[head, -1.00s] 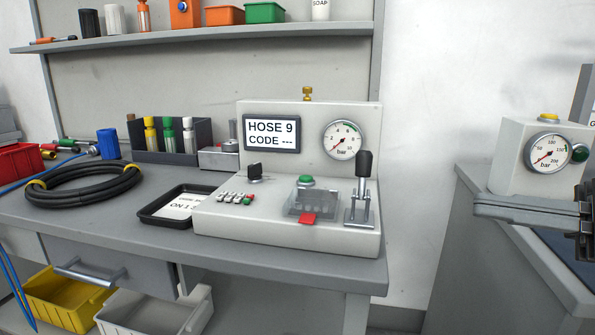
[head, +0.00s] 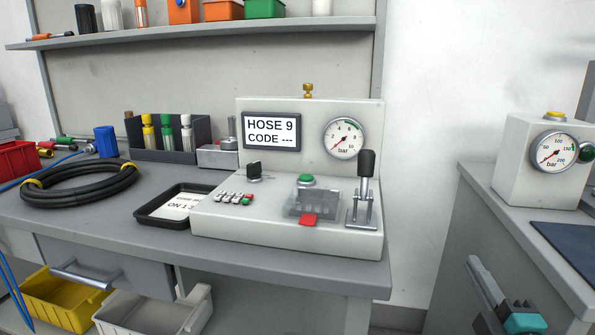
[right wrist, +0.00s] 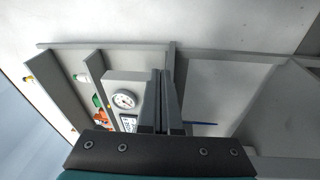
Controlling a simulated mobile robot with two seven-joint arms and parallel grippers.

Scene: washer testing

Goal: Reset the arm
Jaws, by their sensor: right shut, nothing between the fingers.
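My right gripper (head: 475,264) is low at the right of the head view, in front of the right-hand bench, with its fingers together and nothing between them. Its closed fingers also show in the right wrist view (right wrist: 163,73), pointing up the picture. It is apart from the test unit (head: 315,245), which stands on the left bench with a screen (head: 271,132) reading "HOSE 9 CODE ---", a gauge (head: 344,139) and a black-handled lever (head: 366,170) standing upright. My left gripper is in neither view.
The right-hand bench (head: 488,225) carries a second gauge box (head: 535,172) and a dark mat (head: 570,244). The left bench (head: 95,225) holds a coiled hose (head: 80,194), a black tray (head: 150,216) and a bottle rack (head: 195,157). A gap separates the benches.

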